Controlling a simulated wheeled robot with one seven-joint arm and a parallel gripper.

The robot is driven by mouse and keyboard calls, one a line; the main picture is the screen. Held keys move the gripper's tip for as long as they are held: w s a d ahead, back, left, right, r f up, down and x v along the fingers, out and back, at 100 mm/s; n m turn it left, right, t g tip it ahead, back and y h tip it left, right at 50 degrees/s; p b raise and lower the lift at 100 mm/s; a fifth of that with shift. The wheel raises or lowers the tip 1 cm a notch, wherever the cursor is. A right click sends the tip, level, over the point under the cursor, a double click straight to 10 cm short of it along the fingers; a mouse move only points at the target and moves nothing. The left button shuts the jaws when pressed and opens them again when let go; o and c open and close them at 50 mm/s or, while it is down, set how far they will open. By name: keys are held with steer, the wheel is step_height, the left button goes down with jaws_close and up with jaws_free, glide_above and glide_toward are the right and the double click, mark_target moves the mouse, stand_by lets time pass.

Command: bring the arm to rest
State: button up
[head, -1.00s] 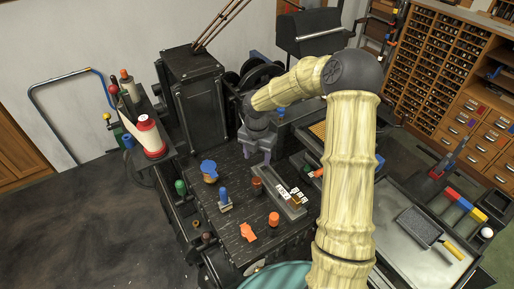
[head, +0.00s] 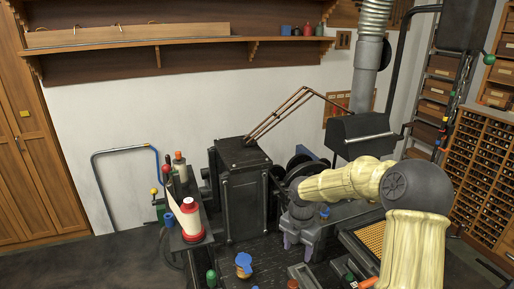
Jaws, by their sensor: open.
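My arm, pale yellow with grey joints, reaches in from the lower right of the head view and bends at a dark round elbow joint. My gripper (head: 295,248) hangs at its end with grey fingers pointing down over the dark machine table (head: 265,250). The fingers are apart and nothing shows between them. The lower part of my arm is cut off by the bottom edge of the picture.
A tall black machine housing (head: 241,190) stands left of my gripper. A black box (head: 362,135) with a pipe stands behind. A wooden shelf (head: 170,43) is high on the wall.

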steer(key=s+m+t+b, duration=0.2)
steer(key=s+m, duration=1.8)
steer(key=m, duration=0.7)
steer(key=shift+s+r+t+b, duration=0.2)
steer(key=shift+r+t+b, duration=0.1)
steer(key=shift+r+b, duration=0.1)
